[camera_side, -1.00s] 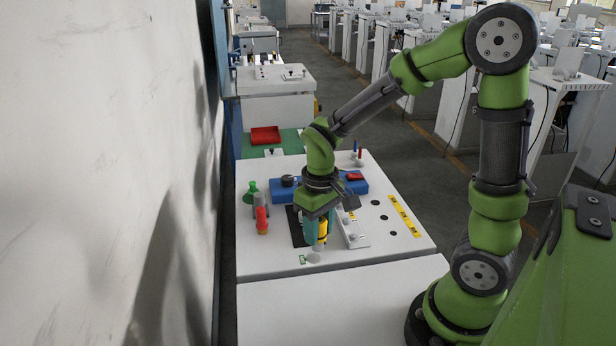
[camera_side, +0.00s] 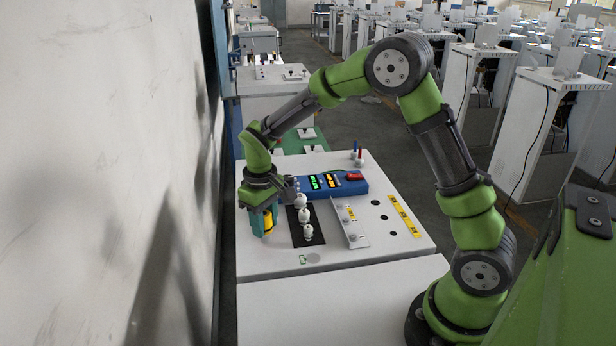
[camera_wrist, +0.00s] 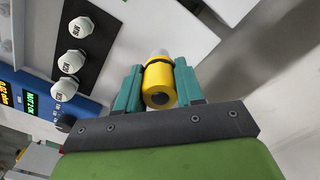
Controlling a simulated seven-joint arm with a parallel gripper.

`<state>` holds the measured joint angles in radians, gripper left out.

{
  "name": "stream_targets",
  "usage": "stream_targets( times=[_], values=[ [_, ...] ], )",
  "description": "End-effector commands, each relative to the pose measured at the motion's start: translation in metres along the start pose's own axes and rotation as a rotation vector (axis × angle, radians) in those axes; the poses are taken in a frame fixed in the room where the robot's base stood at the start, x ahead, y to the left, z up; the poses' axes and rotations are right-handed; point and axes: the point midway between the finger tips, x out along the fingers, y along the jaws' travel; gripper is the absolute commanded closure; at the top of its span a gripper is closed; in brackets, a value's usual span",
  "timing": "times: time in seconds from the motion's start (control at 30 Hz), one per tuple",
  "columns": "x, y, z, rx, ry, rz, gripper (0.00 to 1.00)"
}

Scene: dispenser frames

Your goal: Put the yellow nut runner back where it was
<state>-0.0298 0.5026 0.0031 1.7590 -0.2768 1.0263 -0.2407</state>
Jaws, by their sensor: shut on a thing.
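The yellow nut runner (camera_side: 269,222) is a short yellow cylinder with a dark band and a pale tip. My gripper (camera_side: 264,224) is shut on it, with one teal finger on each side, over the left part of the white table top. In the wrist view the yellow nut runner (camera_wrist: 159,84) sits between the fingertips of my gripper (camera_wrist: 160,88), its pale end pointing away from the palm. I cannot tell whether its lower end touches the table. The red and green tools seen earlier on this side are not visible now; my arm and gripper cover that area.
A black strip (camera_side: 296,231) with white labelled caps (camera_side: 302,216) lies right of my gripper. Behind is a blue box (camera_side: 343,187) with lit displays. A metal bracket (camera_side: 351,226) stands farther right. A wall (camera_side: 110,170) rises close on the left.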

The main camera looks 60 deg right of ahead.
Motion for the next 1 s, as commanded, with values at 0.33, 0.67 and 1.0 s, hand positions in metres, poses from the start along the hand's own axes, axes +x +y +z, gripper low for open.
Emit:
stream_targets(
  times=[0.33,0.67,1.0],
  values=[
    [0.035,0.000,-0.008,0.000,-0.001,0.000,0.94],
    [0.038,0.000,-0.008,0.000,0.001,0.000,0.94],
    [0.039,0.000,-0.007,0.000,0.000,0.000,0.38]
  ],
)
